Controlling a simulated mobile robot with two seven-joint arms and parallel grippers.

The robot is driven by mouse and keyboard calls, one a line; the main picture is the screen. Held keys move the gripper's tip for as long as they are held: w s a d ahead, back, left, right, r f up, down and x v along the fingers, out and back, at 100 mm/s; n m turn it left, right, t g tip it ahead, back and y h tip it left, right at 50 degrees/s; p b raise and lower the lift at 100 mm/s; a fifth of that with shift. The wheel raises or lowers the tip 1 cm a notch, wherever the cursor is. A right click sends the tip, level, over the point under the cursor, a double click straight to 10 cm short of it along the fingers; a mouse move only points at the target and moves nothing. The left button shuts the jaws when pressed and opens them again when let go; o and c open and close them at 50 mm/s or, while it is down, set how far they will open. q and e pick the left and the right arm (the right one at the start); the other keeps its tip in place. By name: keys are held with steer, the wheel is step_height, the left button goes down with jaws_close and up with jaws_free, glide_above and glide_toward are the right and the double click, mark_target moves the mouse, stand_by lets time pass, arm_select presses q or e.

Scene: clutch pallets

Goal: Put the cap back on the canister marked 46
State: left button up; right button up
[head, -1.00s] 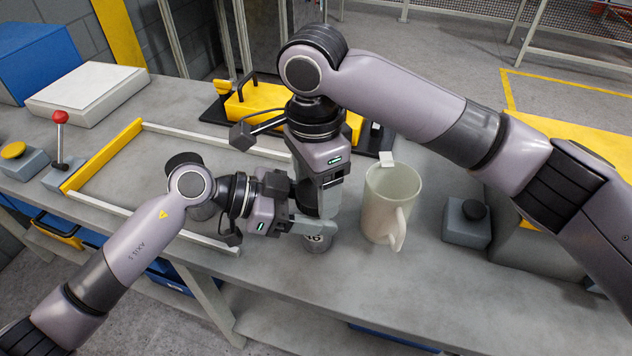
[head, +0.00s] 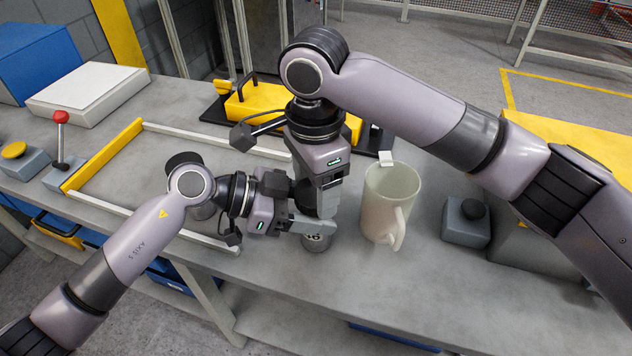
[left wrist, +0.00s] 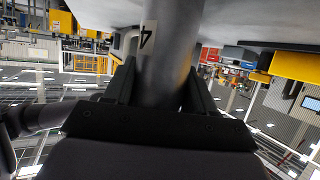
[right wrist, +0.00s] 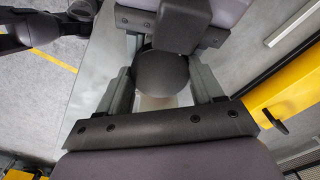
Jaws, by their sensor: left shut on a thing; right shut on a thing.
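The grey canister (head: 318,243) stands on the bench in the head view, its pale label partly covered by my left gripper. In the left wrist view the canister (left wrist: 172,60) stands between the fingers, with a "4" visible on its label. My left gripper (head: 314,226) is shut on it from the side. My right gripper (head: 315,208) points down directly above the canister. In the right wrist view it is shut on a round dark cap (right wrist: 163,76). The fingers hide the join, so I cannot tell whether the cap touches the canister.
A large cream mug (head: 388,205) stands close on the right, its handle toward the front. A grey button box (head: 466,222) is further right. A yellow-and-white frame (head: 100,157) lies at left, and a yellow device (head: 262,100) on a black base stands behind.

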arm_select(q)
steer(key=shift+s+d+r, duration=0.1)
steer(key=shift+d+r, duration=0.2)
steer(key=shift+r, duration=0.15)
arm_select(e)
steer(key=shift+s+a+f, duration=0.15)
steer(key=shift+s+f, duration=0.2)
steer(key=shift+f, duration=0.45)
steer(key=o, duration=0.7)
arm_select(q)
steer(key=shift+f, duration=0.15)
arm_select(e)
step_height(320, 180, up, 3)
steer(key=shift+w+r, duration=0.15)
steer(key=shift+r, duration=0.05)
arm_select(q)
steer(key=shift+a, duration=0.15)
arm_select(e)
steer(key=shift+r, duration=0.45)
arm_select(q)
steer(key=shift+f, duration=0.15)
arm_select(e)
steer(key=c, duration=1.1)
steer(key=shift+w+f, duration=0.1)
steer(key=shift+f, duration=0.05)
